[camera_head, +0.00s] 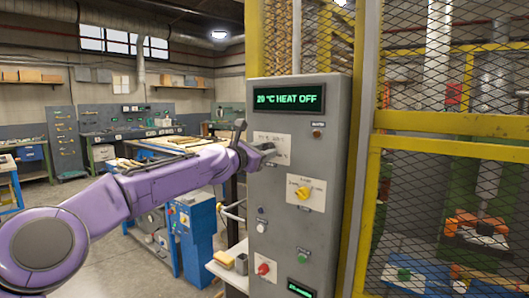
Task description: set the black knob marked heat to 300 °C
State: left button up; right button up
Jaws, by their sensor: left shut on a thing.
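A grey control cabinet (258,215) stands in the middle. Its top display (290,99) reads "20 °C HEAT OFF" in green. Below it is a pale label plate (281,147) with a scale too small to read. My left arm reaches in from the left, and my left gripper (264,151) is at this plate, shut on a knob there. The knob itself is hidden by the gripper, so its colour, marking and pointer cannot be made out. My right gripper is out of view.
Lower on the cabinet are a yellow knob (303,193), a red button (264,269), a green button (303,258) and a small lower display (300,289). A yellow-framed mesh guard (446,146) closes off the right. Benches and a blue machine (193,232) stand left and behind.

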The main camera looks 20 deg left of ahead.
pick_arm(q)
jog(key=shift+r+m+b, duration=0.1)
jog(key=shift+m+b, duration=0.25)
jog(key=shift+m, duration=7.75)
jog(key=o, duration=1)
jog(key=shift+o, duration=0.2)
jog(key=shift+r, duration=0.1)
jog(key=shift+a, duration=0.1)
